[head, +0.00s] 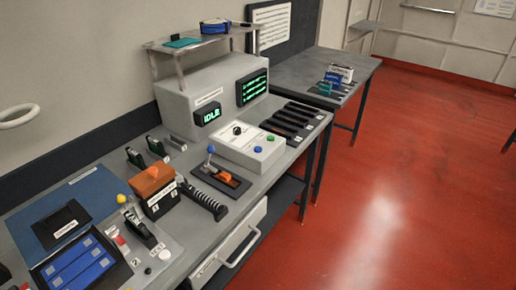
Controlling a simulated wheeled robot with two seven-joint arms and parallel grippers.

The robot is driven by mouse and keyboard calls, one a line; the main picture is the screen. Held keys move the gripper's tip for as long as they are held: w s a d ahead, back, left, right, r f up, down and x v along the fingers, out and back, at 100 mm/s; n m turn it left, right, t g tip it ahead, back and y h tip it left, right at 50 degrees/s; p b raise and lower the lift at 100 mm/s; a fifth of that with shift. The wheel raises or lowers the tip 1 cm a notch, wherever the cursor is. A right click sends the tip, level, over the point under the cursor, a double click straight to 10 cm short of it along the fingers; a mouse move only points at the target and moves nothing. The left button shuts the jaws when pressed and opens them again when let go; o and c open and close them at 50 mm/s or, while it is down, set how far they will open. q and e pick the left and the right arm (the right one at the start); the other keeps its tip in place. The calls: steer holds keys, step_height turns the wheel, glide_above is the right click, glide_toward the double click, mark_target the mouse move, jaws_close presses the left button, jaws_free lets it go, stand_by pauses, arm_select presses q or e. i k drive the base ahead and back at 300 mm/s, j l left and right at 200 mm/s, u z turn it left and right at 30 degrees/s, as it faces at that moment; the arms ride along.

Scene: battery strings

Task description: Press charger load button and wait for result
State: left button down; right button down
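The charger is a large grey box (185,103) at the back of the bench. Its small screen (208,115) reads "IDLE" in green. A larger dark screen (252,88) to the right shows several lines of green text, too small to read. In front of it sits a white control box (235,149) with a black knob (238,130), a blue button (257,149) and a green button (270,138). The button labels are too small to read, so I cannot tell which one is the load button. Neither of my grippers is in view.
A lever with a blue knob (210,149), an orange-topped black box (156,202) and a black ribbed cylinder (203,201) stand left of the control box. Several black slots (291,123) lie to its right. A blue mat (95,191) lies at left. Red floor (390,190) is clear.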

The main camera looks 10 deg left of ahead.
mark_target(257, 149)
steer(key=i+l+u, duration=0.35)
steer(key=l, duration=0.2)
steer(key=i+l+u, duration=0.4)
steer(key=l, duration=0.25)
steer(key=l+u, duration=0.2)
steer(key=l, duration=0.15)
steer(key=i+l+u, duration=0.15)
steer(key=l, duration=0.2)
steer(key=k, duration=0.05)
